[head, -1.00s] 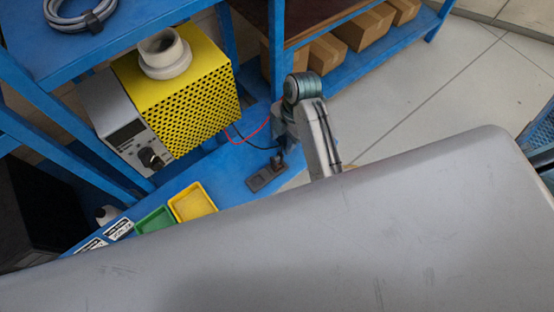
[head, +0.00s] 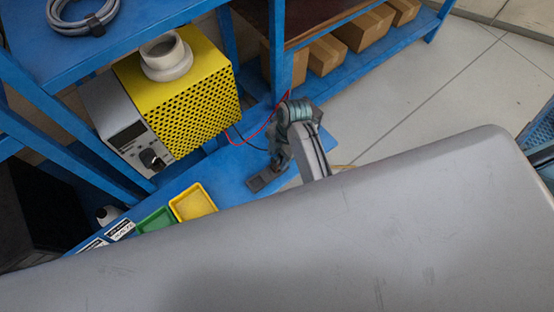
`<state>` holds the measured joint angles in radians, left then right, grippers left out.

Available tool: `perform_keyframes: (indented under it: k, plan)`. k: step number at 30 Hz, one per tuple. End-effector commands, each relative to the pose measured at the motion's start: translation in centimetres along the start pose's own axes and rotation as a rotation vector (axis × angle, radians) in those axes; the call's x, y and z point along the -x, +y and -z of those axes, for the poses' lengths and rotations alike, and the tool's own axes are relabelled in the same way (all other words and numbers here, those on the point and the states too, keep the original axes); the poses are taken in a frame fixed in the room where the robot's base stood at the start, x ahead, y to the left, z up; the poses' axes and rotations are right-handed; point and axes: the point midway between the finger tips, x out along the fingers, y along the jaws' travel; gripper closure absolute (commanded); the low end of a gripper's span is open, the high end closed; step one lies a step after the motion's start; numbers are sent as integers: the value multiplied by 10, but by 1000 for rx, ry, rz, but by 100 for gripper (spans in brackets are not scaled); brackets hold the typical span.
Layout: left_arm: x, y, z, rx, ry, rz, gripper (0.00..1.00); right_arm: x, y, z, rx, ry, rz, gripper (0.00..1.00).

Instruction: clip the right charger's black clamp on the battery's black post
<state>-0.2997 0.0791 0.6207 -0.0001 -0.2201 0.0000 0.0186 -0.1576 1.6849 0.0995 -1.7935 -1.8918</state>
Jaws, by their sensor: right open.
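The charger (head: 190,100) is a yellow perforated box with a grey front panel and a knob, on a blue bench. A red cable (head: 262,131) and a black cable (head: 240,141) run from its right side toward my right arm. My left gripper is out of view.
A yellow tray (head: 193,203) and a green tray (head: 155,220) sit left of the dark block. A blue shelf (head: 140,50) with a coiled grey cable (head: 84,16) stands at upper left. A blue post (head: 283,45) rises behind my arm. Cardboard boxes (head: 327,54) sit on a low shelf.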

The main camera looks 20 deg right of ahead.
Motion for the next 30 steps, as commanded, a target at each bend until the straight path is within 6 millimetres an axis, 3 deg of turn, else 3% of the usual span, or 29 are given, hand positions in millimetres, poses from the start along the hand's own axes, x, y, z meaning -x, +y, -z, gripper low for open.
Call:
perform_keyframes:
  k: [2,8,19,26,30]
  plan:
    - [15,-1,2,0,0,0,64,-8,-4,3,-1,2,5,53]
    - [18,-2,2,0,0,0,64,-32,-3,2,-1,1,2,53]
    - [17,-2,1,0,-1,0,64,-35,-2,1,-1,0,0,53]
    - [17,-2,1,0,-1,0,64,-35,-2,1,-1,0,0,96]
    - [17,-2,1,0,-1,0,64,-35,-2,1,0,0,0,98]
